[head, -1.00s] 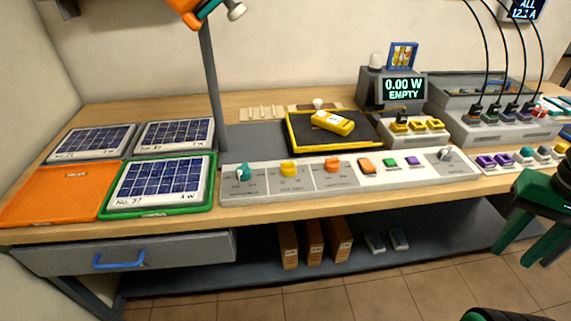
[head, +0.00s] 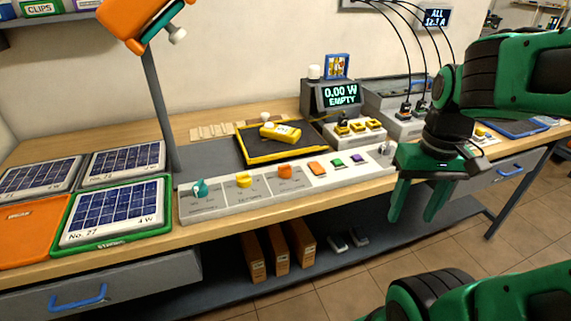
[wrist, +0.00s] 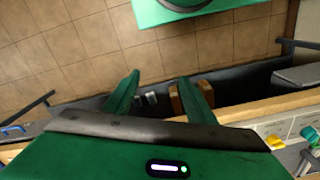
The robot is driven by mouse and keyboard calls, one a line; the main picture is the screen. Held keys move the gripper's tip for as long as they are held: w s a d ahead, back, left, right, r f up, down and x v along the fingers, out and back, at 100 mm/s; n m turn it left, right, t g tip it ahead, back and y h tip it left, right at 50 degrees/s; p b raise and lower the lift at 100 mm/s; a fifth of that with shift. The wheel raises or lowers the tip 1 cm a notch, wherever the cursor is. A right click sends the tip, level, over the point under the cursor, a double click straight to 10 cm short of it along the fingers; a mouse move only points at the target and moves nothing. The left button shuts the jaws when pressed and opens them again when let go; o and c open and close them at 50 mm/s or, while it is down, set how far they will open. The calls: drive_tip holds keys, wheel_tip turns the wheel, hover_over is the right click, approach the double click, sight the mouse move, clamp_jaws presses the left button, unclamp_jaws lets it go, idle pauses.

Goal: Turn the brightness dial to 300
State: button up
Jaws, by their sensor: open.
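A long grey-white control panel (head: 230,203) lies along the bench's front edge in the head view. On it, from left to right, sit a teal knob (head: 200,188), a yellow knob (head: 243,181), an orange knob (head: 285,172), several coloured buttons and a grey knob (head: 387,150). The labels are too small to read, so I cannot tell which knob is the brightness dial. My gripper (head: 414,210) is open and empty, pointing down in front of the bench edge near the panel's right end. Its two green fingers also show apart in the wrist view (wrist: 160,80).
A display (head: 341,94) reads "0.00 W EMPTY". A black tray with a yellow rim (head: 262,157) holds a yellow device (head: 280,132) behind the panel. An orange lamp (head: 140,20) overhangs the left side. Solar panels (head: 110,213) lie left. Brown boxes (head: 277,250) stand on the lower shelf.

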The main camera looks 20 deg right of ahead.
drive_tip(key=w+a+r+n, duration=0.1)
drive_tip(key=w+r+n, duration=0.2)
drive_tip(key=w+n, duration=0.55)
drive_tip(key=r+n, duration=0.1)
drive_tip(key=n, duration=2.2)
hover_over(285, 165)
wheel_tip(285, 165, down, 10)
drive_tip(key=shift+r, duration=0.2)
